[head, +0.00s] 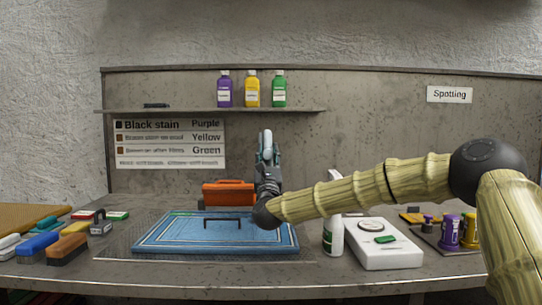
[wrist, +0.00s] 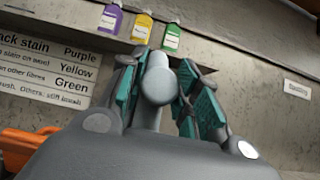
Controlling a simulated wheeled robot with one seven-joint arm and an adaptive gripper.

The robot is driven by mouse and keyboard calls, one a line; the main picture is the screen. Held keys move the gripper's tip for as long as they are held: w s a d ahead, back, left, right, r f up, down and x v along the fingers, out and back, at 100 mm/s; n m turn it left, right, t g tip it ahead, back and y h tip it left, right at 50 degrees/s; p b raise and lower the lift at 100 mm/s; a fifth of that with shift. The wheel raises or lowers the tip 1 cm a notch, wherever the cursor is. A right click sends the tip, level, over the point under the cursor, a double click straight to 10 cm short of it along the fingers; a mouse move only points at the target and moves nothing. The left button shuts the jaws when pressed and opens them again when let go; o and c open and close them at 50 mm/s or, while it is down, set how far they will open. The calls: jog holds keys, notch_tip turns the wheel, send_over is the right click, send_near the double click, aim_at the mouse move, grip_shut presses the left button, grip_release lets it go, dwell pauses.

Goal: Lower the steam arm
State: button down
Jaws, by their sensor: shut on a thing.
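The steam arm, as far as I can tell, is a pale grey bar with a rounded end (head: 266,143) standing up above the table behind the blue rug. In the wrist view its rounded grey end (wrist: 158,84) sits between the teal finger pads. My gripper (head: 267,157) is shut on it, pointing upward. The lower part of the bar is hidden behind my gripper and wrist. An orange unit (head: 228,194) stands on the table behind my wrist; it also shows at the lower left of the wrist view (wrist: 20,146). Whether the bar joins it is hidden.
The blue rug (head: 170,232) lies below my wrist. Several brushes (head: 68,249) lie at left. A white bottle (head: 335,236), a white device (head: 385,250) and purple (head: 450,231) and yellow (head: 470,229) containers stand at right. Bottles (head: 252,90) stand on the shelf (head: 190,111) behind.

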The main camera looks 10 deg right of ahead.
jog(key=shift+f, duration=0.25)
dwell(0.3)
jog(key=c, duration=1.1)
grip_release()
jog(key=shift+s, duration=0.1)
jog(key=shift+o, duration=0.2)
jog(key=v, duration=1.2)
